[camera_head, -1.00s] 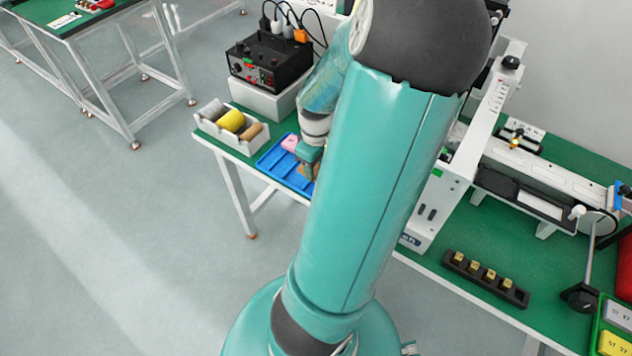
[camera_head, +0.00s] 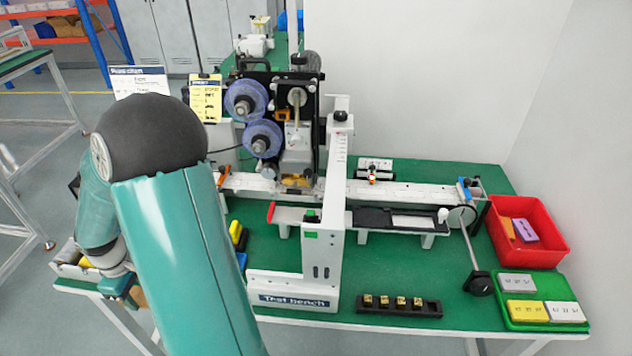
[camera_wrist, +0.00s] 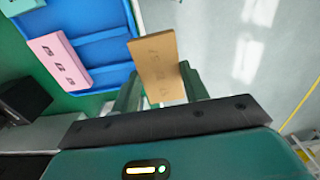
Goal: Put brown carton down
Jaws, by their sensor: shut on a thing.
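The brown carton (camera_wrist: 157,55) is between the two fingers of my gripper (camera_wrist: 159,72) in the wrist view, its upper part standing out past the fingertips. My gripper is shut on it. In the head view my gripper (camera_head: 121,284) is at the lower left, with a small brown patch of the carton (camera_head: 139,297) beside it; my arm hides much there. In the wrist view a blue compartmented tray (camera_wrist: 108,48) lies left of the carton, with a pink carton (camera_wrist: 60,61) in it.
The green bench (camera_head: 400,267) bears a printing machine (camera_head: 292,130) and a black holder (camera_head: 398,306). At the right are a red bin (camera_head: 535,251) with cartons inside and a green tray (camera_head: 541,286) with grey and yellow cartons.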

